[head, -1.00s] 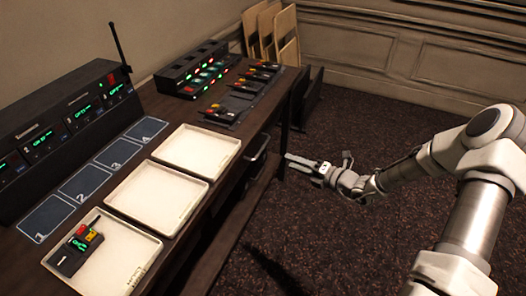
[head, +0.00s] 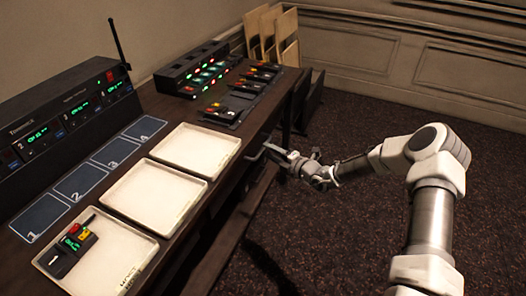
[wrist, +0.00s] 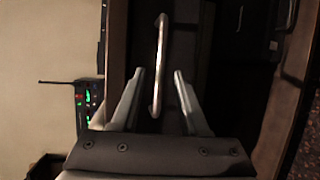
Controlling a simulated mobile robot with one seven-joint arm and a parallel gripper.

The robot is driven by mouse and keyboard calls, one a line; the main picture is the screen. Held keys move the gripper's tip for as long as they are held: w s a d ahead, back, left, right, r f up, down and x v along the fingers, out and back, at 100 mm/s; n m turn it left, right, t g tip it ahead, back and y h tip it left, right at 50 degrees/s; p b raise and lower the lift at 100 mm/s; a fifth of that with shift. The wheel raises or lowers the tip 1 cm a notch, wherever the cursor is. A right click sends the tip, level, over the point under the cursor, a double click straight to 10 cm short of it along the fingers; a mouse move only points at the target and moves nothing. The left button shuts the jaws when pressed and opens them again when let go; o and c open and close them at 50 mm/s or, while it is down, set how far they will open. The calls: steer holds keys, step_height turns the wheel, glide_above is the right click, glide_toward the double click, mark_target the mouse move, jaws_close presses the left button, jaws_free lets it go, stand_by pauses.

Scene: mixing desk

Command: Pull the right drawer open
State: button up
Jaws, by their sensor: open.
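The drawer front is on the dark desk's right-hand face, and its metal bar handle (wrist: 161,50) shows in the wrist view. The handle runs up and down in that picture, its lower part between my two fingers, with a gap on each side. My gripper (wrist: 159,72) is open and holds nothing. The drawer looks shut.
The desk top holds white trays (head: 153,198), a radio charger rack (head: 70,125) and several handheld radios. A dark open box-like part (head: 313,100) sticks out at the desk's far end. Wooden panels (head: 270,35) lean on the wall. The carpet (head: 330,240) is clear.

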mark_target(263, 148)
steer(key=shift+b+x, duration=0.3)
steer(key=shift+x, duration=1.65)
jaws_close()
